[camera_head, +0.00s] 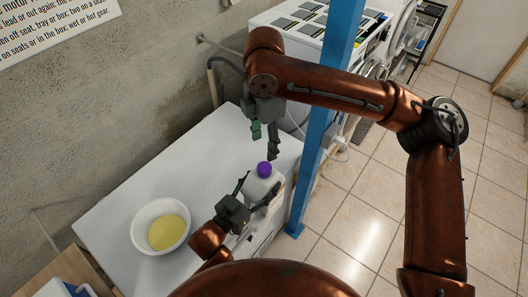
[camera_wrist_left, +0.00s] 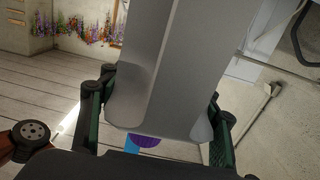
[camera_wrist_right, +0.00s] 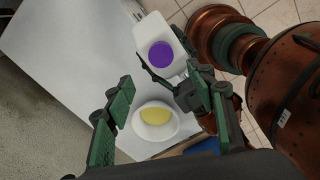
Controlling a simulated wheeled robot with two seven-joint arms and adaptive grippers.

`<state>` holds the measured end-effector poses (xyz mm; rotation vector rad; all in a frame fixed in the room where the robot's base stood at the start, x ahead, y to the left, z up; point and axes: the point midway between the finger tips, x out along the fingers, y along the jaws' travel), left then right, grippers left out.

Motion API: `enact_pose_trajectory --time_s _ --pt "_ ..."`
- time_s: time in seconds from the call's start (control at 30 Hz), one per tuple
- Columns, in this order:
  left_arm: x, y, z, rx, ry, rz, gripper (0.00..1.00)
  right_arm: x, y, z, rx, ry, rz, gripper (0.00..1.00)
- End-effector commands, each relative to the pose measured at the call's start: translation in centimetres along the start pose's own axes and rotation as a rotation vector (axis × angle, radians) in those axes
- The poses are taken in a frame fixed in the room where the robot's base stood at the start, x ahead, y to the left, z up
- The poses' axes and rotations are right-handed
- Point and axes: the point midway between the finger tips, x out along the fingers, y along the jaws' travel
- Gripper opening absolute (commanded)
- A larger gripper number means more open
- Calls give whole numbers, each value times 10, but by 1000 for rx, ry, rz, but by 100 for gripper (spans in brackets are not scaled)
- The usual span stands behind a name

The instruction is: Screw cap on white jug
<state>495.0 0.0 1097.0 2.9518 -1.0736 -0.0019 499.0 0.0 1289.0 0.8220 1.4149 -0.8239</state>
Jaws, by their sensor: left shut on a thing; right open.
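The white jug (camera_head: 262,188) stands upright near the right edge of the white table. The purple cap (camera_head: 264,169) sits on top of its neck; whether it is threaded tight cannot be told. In the right wrist view the cap (camera_wrist_right: 160,56) is seen from above on the jug (camera_wrist_right: 143,36). My left gripper (camera_head: 258,192) is shut on the jug's body from the near side; in the left wrist view the jug (camera_wrist_left: 165,60) fills the space between its fingers. My right gripper (camera_head: 264,142) is open and empty, pointing down above the cap and apart from it.
A white bowl (camera_head: 139,232) with yellow contents stands on the white table (camera_head: 205,160), left of the jug. A blue post (camera_head: 325,120) rises close to the right of the jug. A wall bounds the table's far left side. The table between wall and jug is clear.

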Motion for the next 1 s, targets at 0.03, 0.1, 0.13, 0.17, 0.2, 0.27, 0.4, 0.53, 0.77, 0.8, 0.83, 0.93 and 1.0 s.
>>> enact_pose_trajectory --time_s 0.03,0.1,0.13,0.17,0.2,0.27,0.4,0.53,0.77,0.8,0.83,0.93,1.0 --pt "0 0 -2 1 4 0 0 -5 0 0 1 0 0 51" --pt "0 0 -2 1 4 0 0 -9 0 0 0 0 0 51" --pt "0 0 -2 1 4 0 0 -10 0 0 0 0 0 51" --pt "0 0 -2 1 4 0 0 -11 0 0 0 0 0 51" --pt "0 0 -2 1 4 0 0 -12 0 0 -1 0 0 51" --pt "0 0 -2 1 4 0 0 -12 0 0 -1 0 0 51" --pt "0 0 -2 1 4 0 0 -12 0 0 -1 0 0 51" --pt "0 0 -2 1 4 0 0 -12 0 0 -1 0 0 51" --pt "0 0 -2 1 4 0 0 -12 0 0 -1 0 0 51" --pt "0 0 -2 1 4 0 0 -12 1 -1 2 3 4 51" --pt "0 0 -2 1 4 0 0 -14 2 -1 6 7 11 51" --pt "0 0 -2 1 4 0 0 -27 15 -8 48 50 77 51" --pt "0 0 -2 1 4 0 0 -48 33 -16 107 116 168 51"
